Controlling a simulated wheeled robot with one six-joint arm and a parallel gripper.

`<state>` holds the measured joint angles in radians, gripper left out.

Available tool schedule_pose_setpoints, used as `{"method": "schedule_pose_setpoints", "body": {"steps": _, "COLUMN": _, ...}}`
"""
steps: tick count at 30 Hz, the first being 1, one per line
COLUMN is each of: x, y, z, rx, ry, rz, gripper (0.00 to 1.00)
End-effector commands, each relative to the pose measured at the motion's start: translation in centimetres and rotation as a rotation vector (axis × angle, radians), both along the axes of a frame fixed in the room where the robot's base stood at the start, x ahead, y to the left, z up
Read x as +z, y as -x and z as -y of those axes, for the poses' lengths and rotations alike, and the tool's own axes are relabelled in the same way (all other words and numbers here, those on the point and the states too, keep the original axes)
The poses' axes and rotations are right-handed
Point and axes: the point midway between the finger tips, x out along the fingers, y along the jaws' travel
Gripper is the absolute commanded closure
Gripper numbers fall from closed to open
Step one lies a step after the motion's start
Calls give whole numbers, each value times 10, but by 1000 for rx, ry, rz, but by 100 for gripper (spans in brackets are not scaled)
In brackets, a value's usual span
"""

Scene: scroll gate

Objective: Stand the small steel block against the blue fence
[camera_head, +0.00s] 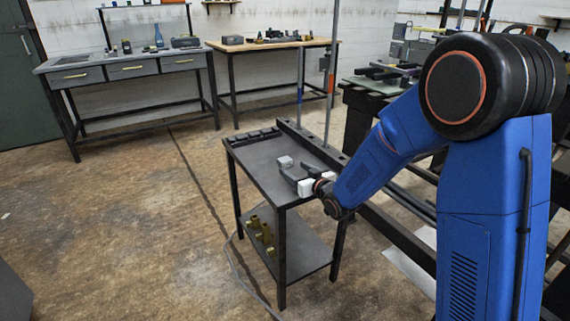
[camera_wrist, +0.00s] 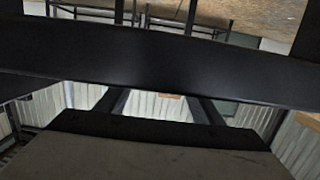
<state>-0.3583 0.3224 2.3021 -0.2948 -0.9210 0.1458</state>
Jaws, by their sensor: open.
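A small grey steel block (camera_head: 285,162) lies on the dark top of a small cart (camera_head: 262,157) in the head view. My gripper (camera_head: 294,172) is low over the cart's right front part, its dark fingers spread and pointing toward the block. It is open, with no block seen between the fingers. The block is just beyond the fingertips; whether they touch it, I cannot tell. I cannot make out a blue fence on the cart top. The wrist view is filled by a dark bar and a pale surface at close range; I cannot tell what they are.
A dark rail (camera_head: 312,145) runs along the cart's right edge, with thin posts rising by it. Low dark pieces (camera_head: 255,136) line the far edge. Brass-coloured parts (camera_head: 262,236) sit on the lower shelf. The cart's left top is clear. Workbenches (camera_head: 130,68) stand behind.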

Motion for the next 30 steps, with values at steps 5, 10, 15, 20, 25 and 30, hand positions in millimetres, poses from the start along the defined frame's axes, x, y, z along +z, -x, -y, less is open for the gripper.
{"method": "schedule_pose_setpoints", "body": {"steps": 5, "x": -1, "y": -8, "z": -5, "rx": 0, "ry": 0, "rz": 0, "gripper": 39}}
{"method": "schedule_pose_setpoints", "body": {"steps": 10, "x": -4, "y": -27, "z": -15, "rx": 0, "ry": 1, "rz": -1, "gripper": 39}}
{"method": "schedule_pose_setpoints", "body": {"steps": 15, "x": -7, "y": -44, "z": -26, "rx": 0, "ry": -1, "rz": 1, "gripper": 39}}
{"method": "schedule_pose_setpoints", "body": {"steps": 20, "x": -8, "y": -48, "z": -29, "rx": 0, "ry": 0, "rz": 0, "gripper": 39}}
{"method": "schedule_pose_setpoints", "body": {"steps": 25, "x": -8, "y": -48, "z": -29, "rx": 0, "ry": 0, "rz": 0, "gripper": 39}}
{"method": "schedule_pose_setpoints", "body": {"steps": 30, "x": -7, "y": -48, "z": -28, "rx": 0, "ry": 0, "rz": 0, "gripper": 80}}
